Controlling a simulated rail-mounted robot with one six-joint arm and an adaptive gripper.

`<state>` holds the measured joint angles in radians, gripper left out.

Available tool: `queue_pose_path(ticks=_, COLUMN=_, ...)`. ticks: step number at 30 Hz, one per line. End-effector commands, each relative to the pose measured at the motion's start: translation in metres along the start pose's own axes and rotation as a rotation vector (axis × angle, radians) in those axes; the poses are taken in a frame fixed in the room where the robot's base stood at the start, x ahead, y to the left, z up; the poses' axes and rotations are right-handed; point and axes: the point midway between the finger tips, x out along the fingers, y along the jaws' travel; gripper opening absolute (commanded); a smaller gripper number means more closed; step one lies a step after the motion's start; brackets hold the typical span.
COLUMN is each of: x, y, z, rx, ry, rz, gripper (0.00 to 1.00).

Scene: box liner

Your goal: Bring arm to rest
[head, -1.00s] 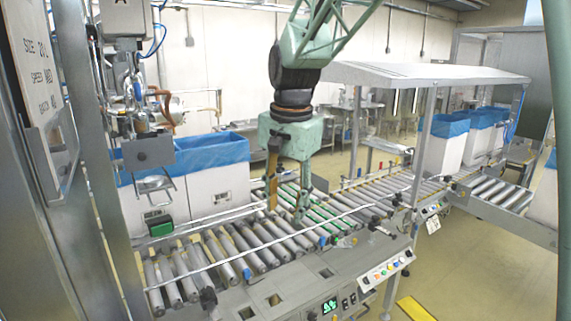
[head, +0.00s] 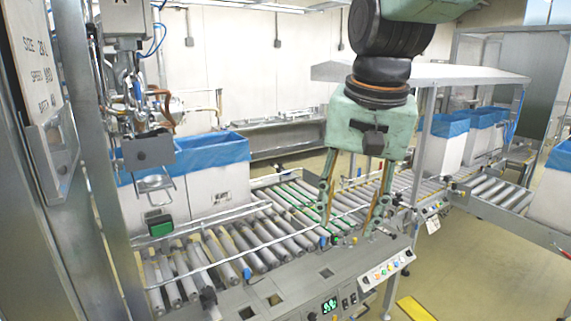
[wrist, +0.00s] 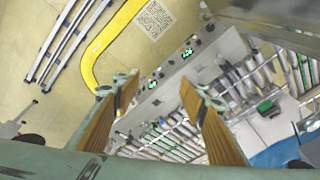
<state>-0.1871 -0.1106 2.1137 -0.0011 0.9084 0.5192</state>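My gripper (head: 349,218) is a pale green unit with two fingers spread well apart and nothing between them. In the head view it hangs pointing down, in front of the roller conveyor (head: 258,232) and above the control-panel side of it. In the wrist view the two orange-brown finger pads of my gripper (wrist: 158,92) stand apart, with the control panel (wrist: 188,70) and rollers visible beyond. The gripper appears clear of the machine, but its exact height is hard to judge.
White boxes with blue liners (head: 206,150) stand behind the conveyor at left, and more lined boxes (head: 445,128) stand under the grey canopy (head: 470,76) at right. Guard rails run along the rollers. Yellow floor marking (head: 415,308) lies in front, with open floor around it.

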Motion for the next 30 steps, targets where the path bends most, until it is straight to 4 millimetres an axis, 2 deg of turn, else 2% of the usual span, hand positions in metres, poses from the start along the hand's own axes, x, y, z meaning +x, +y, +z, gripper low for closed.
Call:
queue_pose_path(ticks=14, x=-0.026, y=0.065, z=0.062, rx=-0.109, ry=0.043, rz=-0.002, gripper=0.39)
queue_pose_path(ticks=30, x=-0.034, y=0.127, z=0.14, rx=-0.236, ry=0.088, rz=0.007, gripper=0.39)
